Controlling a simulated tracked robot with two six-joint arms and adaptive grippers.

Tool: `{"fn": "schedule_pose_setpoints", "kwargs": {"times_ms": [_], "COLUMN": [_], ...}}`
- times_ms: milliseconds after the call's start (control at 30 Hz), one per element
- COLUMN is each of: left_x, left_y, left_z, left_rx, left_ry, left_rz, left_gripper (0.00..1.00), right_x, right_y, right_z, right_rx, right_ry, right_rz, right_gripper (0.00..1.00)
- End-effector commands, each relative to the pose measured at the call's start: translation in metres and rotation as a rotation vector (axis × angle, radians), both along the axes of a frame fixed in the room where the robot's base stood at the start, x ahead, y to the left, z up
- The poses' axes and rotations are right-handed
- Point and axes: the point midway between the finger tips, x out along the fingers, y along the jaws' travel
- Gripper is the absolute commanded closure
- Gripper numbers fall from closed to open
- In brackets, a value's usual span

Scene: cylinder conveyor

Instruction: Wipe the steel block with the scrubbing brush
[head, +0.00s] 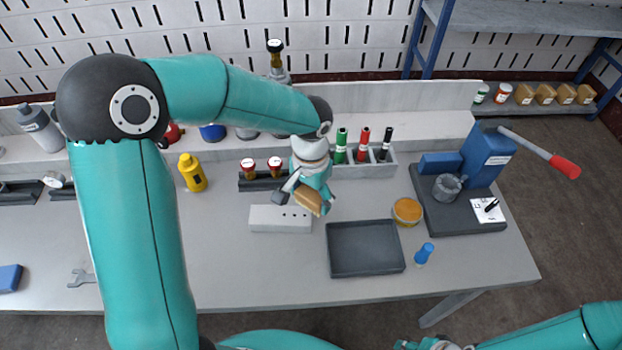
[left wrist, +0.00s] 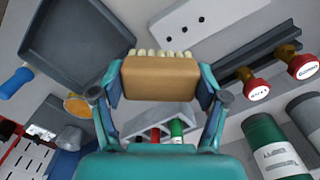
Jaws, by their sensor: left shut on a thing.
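The steel block (head: 268,218) is a pale grey bar with small dark holes, lying on the bench in the middle of the head view. It also shows at the top of the left wrist view (left wrist: 183,38). My left gripper (head: 308,197) is shut on the scrubbing brush (head: 308,203), over the right end of the block. In the left wrist view the brush (left wrist: 160,79) has a tan wooden body with cream bristles along its far edge, and sits between both fingers. I cannot tell whether the bristles touch the block. My right gripper (head: 424,345) is at the bottom edge, mostly cut off.
An empty dark tray (head: 366,272) lies right of the block. A rack (head: 380,168) with green, red and black markers and a holder (head: 262,185) with two stamps stand behind. A yellow bottle (head: 192,173) stands left. A blue-handled item (head: 424,253) and an orange-lidded tin (head: 407,211) are right.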

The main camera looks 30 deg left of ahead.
Motion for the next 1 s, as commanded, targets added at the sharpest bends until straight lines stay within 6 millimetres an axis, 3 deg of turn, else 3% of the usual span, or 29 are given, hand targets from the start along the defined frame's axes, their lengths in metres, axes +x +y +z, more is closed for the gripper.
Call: {"fn": "schedule_pose_setpoints", "kwargs": {"times_ms": [333, 1000], "left_x": [0.000, 0.000], "left_y": [0.000, 0.000], "left_z": [0.033, 0.035], "left_rx": [0.000, -0.001], "left_ry": [-0.002, -0.002], "left_rz": [0.001, -0.004], "left_gripper": [0.58, 0.58], "right_x": [0.000, 0.000], "right_y": [0.000, 0.000], "right_z": [0.025, 0.025], "right_rx": [0.000, 0.000], "right_ry": [0.000, 0.000], "right_rz": [0.000, 0.000], "right_gripper": [0.60, 0.60]}}
